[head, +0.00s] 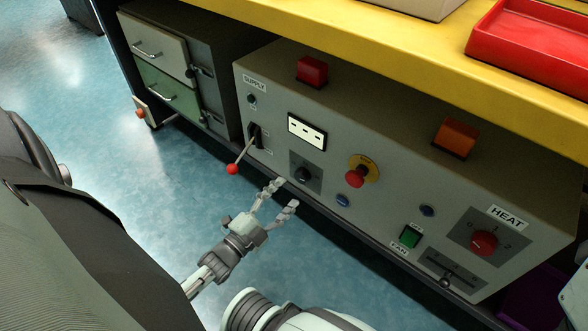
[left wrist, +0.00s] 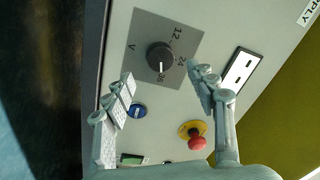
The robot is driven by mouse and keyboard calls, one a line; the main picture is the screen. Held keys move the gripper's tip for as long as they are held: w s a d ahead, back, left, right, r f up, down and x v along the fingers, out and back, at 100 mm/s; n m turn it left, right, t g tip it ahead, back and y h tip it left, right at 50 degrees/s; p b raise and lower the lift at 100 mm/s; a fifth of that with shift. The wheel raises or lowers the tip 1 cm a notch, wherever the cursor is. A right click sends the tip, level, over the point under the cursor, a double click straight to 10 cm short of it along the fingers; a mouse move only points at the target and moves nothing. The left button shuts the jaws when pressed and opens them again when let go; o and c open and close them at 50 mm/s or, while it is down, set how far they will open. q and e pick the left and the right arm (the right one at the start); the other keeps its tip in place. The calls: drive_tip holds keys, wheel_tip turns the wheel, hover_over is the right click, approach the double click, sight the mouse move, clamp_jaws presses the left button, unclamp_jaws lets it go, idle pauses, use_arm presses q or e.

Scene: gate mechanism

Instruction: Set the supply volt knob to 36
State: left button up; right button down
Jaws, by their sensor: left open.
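The volt knob (head: 303,174) is a dark round knob on a grey square plate on the control panel (head: 340,190). In the left wrist view the knob (left wrist: 160,57) shows labels 12, 24 and 36 around it and a V on the other side. Its white mark is on its lower side, toward the 36. My left gripper (head: 284,195) is open and empty, its fingers pointing at the panel just short of the knob. In the wrist view the fingers (left wrist: 160,80) sit apart on either side below the knob, not visibly touching it. The right gripper is not in view.
A lever with a red ball (head: 232,169) juts out left of the knob. A red emergency button (head: 355,176) and a blue button (head: 343,200) are to its right. A white socket plate (head: 307,131) is above. The yellow shelf (head: 400,58) overhangs the panel.

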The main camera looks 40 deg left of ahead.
use_arm(q)
drive_tip(key=s, duration=0.6)
drive_tip(key=shift+s+a+f, duration=0.15)
drive_tip(key=shift+s, duration=0.1)
idle(2.4)
